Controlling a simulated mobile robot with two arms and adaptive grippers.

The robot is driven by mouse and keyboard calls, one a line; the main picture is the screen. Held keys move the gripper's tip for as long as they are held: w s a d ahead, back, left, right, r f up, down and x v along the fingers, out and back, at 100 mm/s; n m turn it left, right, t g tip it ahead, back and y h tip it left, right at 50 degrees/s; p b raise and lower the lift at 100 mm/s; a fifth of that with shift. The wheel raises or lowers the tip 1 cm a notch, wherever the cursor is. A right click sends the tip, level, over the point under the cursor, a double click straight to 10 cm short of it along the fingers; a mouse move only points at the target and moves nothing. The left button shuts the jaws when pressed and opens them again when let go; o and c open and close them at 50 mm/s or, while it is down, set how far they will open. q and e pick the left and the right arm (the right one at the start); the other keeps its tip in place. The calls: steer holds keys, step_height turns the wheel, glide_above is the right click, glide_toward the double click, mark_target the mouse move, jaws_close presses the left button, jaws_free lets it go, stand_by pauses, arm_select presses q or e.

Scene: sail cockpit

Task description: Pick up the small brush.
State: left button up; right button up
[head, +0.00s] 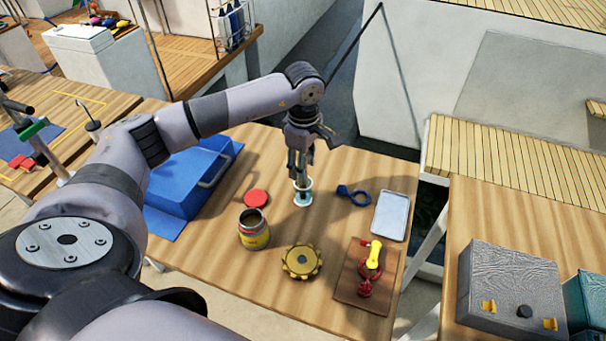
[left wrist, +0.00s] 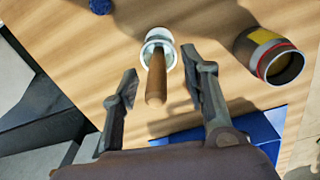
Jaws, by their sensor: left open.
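My left gripper (head: 301,168) is open and points down, just above the cup in the head view. In the left wrist view its two fingers (left wrist: 160,62) are on either side of the handle, with visible gaps to both. In the head view the gripper mostly hides the handle. My right gripper is not in view.
An open can (head: 254,230), a red lid (head: 256,198) and a blue box (head: 185,185) are left of the cup. A blue ring-shaped item (head: 354,195) and a metal tray (head: 391,216) are right. A gold gear (head: 301,262) and a board (head: 350,290) with a yellow-handled tool are nearer.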

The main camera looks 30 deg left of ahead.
mark_target(304, 188)
arm_select(q)
steer(key=f, duration=0.1)
steer(key=f+p, duration=0.1)
steer(key=f, duration=0.2)
steer(key=shift+w+a+f, duration=0.15)
steer(key=shift+w+a, duration=0.1)
steer(key=shift+a, duration=0.05)
steer(key=shift+c, duration=0.2)
jaws_close()
